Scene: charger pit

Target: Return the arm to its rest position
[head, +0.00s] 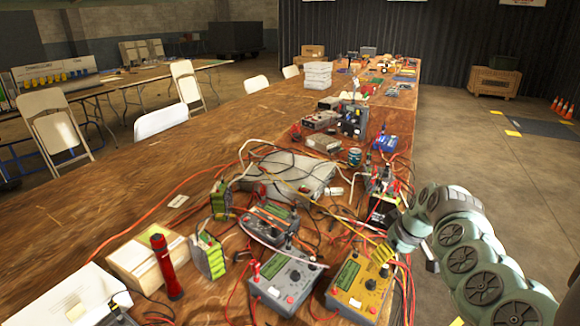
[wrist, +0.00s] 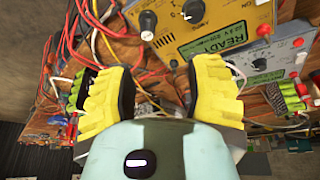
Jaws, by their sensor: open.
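My gripper (wrist: 160,78) shows in the wrist view with its two yellow, dark-padded fingers spread apart and nothing between them. In the head view my gripper (head: 383,253) hangs over the right edge of the wooden table (head: 135,170), just behind and above a yellow meter (head: 359,289). My green-grey arm reaches in from the lower right. The yellow meter (wrist: 215,20) also shows beyond the fingers in the wrist view, with a readable "READY" display. Whether the fingers touch any cable is not clear.
Red, black and white cables lie tangled around the gripper. A grey meter (head: 286,281), a red flashlight (head: 166,266), green battery packs (head: 209,254) and a large grey box (head: 288,176) crowd the table. Open floor (head: 475,150) lies right of the table.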

